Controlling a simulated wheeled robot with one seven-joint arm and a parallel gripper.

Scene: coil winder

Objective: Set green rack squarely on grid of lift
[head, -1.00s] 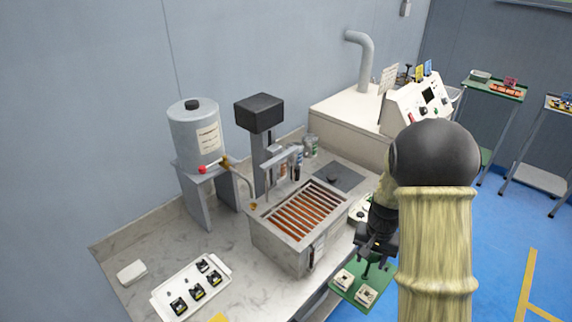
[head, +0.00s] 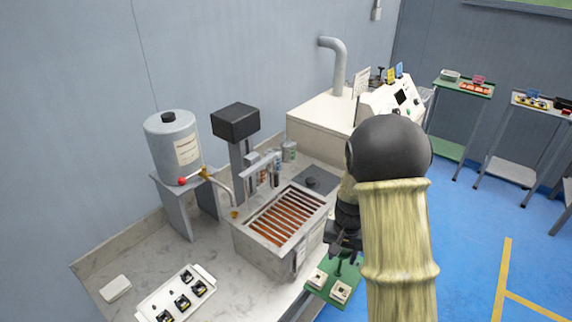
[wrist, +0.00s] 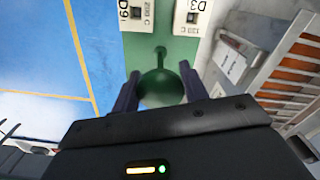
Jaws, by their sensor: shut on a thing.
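My gripper (wrist: 170,92) is shut on the green rack's round knob, seen in the wrist view. The green rack (head: 320,291) carries white blocks marked D9 and D3 and hangs in the air off the bench's front edge, right of the tank. The lift (head: 240,160) is a grey column with a black head behind the tank. Its grid (head: 290,215) of slats lies over orange-brown liquid in the steel tank (head: 262,255). Part of the tank and grid also shows at the right of the wrist view (wrist: 290,75). My arm hides part of the rack's surroundings.
A white tray (head: 150,306) with black parts stands at the front left of the bench. A grey canister (head: 172,145) with a red-tipped tap stands behind it. A white machine (head: 385,105) and trolleys (head: 463,90) are at the right. The floor beside the bench is clear.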

